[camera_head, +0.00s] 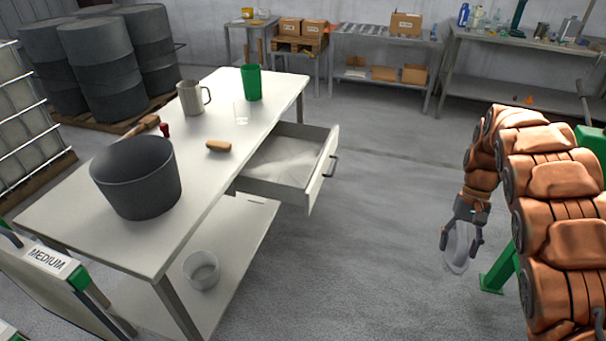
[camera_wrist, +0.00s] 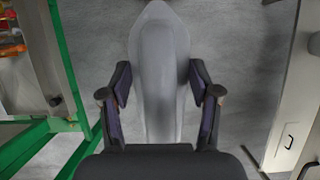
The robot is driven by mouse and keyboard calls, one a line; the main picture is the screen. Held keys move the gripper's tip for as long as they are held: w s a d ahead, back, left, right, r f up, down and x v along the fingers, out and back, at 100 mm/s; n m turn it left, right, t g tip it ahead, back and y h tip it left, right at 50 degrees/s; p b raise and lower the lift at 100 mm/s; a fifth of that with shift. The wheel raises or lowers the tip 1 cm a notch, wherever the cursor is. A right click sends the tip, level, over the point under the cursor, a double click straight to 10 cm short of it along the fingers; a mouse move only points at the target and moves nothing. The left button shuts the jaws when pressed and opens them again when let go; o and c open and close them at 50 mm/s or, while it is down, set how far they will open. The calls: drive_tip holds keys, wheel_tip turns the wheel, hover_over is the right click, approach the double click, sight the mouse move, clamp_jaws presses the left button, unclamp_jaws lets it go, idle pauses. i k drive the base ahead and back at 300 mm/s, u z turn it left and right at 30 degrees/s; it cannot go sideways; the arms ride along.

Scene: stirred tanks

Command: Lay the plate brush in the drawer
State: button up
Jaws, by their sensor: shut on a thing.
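A small tan, oval block (camera_head: 219,146), which looks like the plate brush, lies on the white table (camera_head: 75,215) near its right edge, beside the drawer. The drawer (camera_head: 322,172) under the tabletop is pulled open and its visible floor looks empty. My gripper (camera_head: 461,240) is well right of the drawer, out over the floor. It is shut on a pale grey, long scoop-like thing (camera_head: 456,250), which hangs down from the fingers. In the wrist view this scoop-like thing (camera_wrist: 160,65) lies between both fingers of my gripper (camera_wrist: 160,90).
A dark grey bucket (camera_head: 138,180), a metal jug (camera_head: 191,98), a green cup (camera_head: 251,83) and a clear beaker (camera_head: 241,112) stand on the table. A clear container (camera_head: 201,270) stands on the lower shelf. Open floor lies between drawer and gripper. A green frame (camera_wrist: 65,75) stands close left in the wrist view.

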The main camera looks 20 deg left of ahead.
sight(278, 181)
drive_tip(key=u, duration=1.95)
drive_tip(key=i, duration=1.45)
drive_tip(key=z, duration=0.05)
